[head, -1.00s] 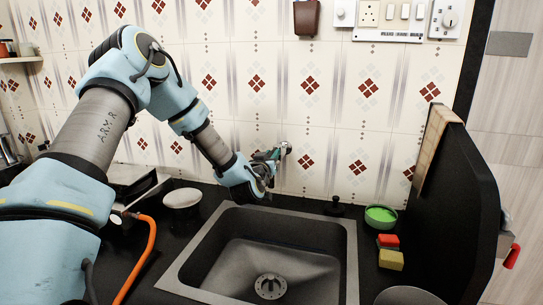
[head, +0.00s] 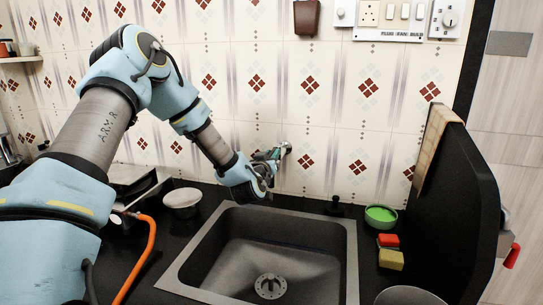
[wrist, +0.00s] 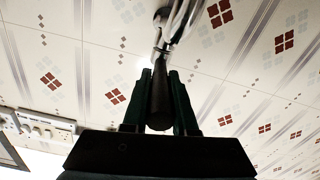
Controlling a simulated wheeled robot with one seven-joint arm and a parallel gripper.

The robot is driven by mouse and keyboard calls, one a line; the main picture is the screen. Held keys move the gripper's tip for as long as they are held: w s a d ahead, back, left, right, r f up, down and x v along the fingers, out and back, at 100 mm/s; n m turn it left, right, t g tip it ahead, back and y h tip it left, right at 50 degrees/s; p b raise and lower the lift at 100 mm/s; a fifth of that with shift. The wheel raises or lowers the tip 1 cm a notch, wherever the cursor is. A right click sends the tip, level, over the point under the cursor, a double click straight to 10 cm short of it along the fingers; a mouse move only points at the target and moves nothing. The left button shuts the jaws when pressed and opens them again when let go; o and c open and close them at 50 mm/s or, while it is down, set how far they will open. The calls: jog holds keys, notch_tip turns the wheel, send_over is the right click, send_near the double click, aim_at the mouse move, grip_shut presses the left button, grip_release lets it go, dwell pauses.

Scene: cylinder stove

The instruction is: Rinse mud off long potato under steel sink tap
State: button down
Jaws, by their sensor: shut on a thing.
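The steel tap (head: 286,149) comes out of the tiled wall above the back of the sink (head: 350,250). In the wrist view the shiny tap (wrist: 176,20) hangs just beyond my fingertips. My gripper (head: 270,157) is at the tap, over the back edge of the sink. It is shut on a long, dark brown thing, which I take to be the long potato (wrist: 160,103), held lengthwise between the two dark green fingers. The potato's far end is close to the tap's mouth; I cannot tell if they touch. In the head view the potato is hidden. No water stream is clear.
A green bowl (head: 381,216), a red sponge (head: 388,240) and a yellow sponge (head: 391,259) are right of the sink. A black partition (head: 455,210) stands further right. The sink basin is empty.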

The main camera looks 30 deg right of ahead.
jog(key=shift+s+d+n+t+y+b, duration=0.25)
jog(key=shift+d+n+t+y+b, duration=0.1)
jog(key=shift+n+t+y+b, duration=0.45)
jog(key=shift+s+d+n+t+y+b, duration=0.25)
jog(key=shift+d+n+t+y+b, duration=0.25)
jog(key=shift+y+b, duration=0.45)
jog(key=shift+a, duration=0.15)
jog(key=c, duration=0.7)
grip_release()
jog(key=b+v, duration=0.3)
jog(key=v, duration=0.8)
jog(key=shift+b, duration=0.4)
jog(key=shift+w+r, duration=0.1)
